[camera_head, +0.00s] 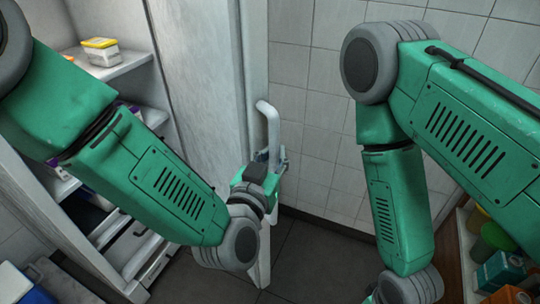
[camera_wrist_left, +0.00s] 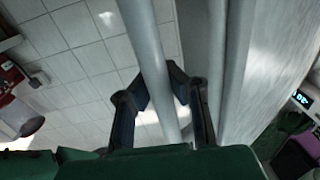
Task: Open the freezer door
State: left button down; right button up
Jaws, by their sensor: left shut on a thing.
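The freezer door (camera_head: 203,75) stands open, swung out from the shelves, with its edge turned toward my head camera. Its long white handle (camera_head: 272,122) runs along the outer side of that edge. My left gripper (camera_head: 276,160) is shut on the handle below its upper bend. In the left wrist view, the handle (camera_wrist_left: 147,45) passes between the two dark fingers of the left gripper (camera_wrist_left: 160,84), and the door (camera_wrist_left: 262,70) is to its right.
Shelves (camera_head: 118,66) inside the open cabinet hold a yellow-lidded tub (camera_head: 101,52) and other packages. A tiled wall (camera_head: 308,110) is behind the handle. Colored containers (camera_head: 495,238) stand on a shelf at the lower right. Dark floor (camera_head: 315,262) shows below the handle.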

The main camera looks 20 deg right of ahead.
pick_arm(q)
jog(key=c, duration=1.4)
grip_release()
jog(key=shift+s+f+g, duration=0.15)
jog(key=shift+s+g, duration=0.15)
jog(key=shift+s, duration=0.3)
jog(key=shift+c, duration=0.2)
jog(key=shift+a+r+h, duration=0.2)
jog(key=shift+a+h, duration=0.1)
jog(key=shift+a, duration=0.3)
jog(key=shift+a+f, duration=0.1)
jog(key=shift+a, duration=0.05)
jog(key=v, duration=1.2)
